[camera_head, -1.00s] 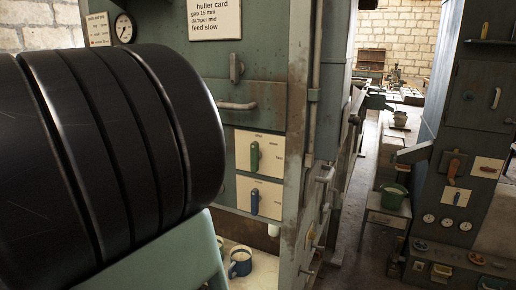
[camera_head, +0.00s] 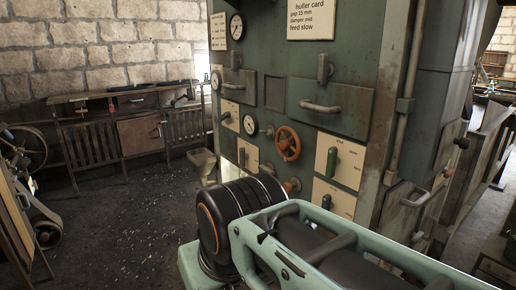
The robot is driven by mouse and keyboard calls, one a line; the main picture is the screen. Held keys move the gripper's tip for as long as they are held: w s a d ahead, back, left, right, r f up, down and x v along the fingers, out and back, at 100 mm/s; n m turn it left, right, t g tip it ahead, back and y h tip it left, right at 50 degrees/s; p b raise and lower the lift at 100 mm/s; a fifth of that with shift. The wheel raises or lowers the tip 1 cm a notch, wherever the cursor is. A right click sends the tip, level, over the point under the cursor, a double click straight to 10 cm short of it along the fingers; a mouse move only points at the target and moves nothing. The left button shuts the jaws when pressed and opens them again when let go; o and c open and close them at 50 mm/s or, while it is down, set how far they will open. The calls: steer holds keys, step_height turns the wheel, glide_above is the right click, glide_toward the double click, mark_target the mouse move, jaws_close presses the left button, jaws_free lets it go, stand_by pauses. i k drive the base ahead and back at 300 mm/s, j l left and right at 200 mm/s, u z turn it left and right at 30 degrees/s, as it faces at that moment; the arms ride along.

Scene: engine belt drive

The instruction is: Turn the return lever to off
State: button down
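Several small levers on cream plates are set in the front of the green machine cabinet (camera_head: 300,65). A green-handled lever (camera_head: 331,160) stands roughly upright at the right. The plate lettering is too small to read, so I cannot tell which is the return lever. My arm fills the lower middle of the view; my gripper is not in view.
Door handles (camera_head: 320,107) stick out of the cabinet. A workbench (camera_head: 125,130) stands along the brick wall. The floor (camera_head: 120,220) at left is largely open.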

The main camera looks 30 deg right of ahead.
mark_target(447, 173)
steer(key=k+l, duration=0.5)
steer(key=k+l+z, duration=0.4)
steer(key=z, duration=1.4)
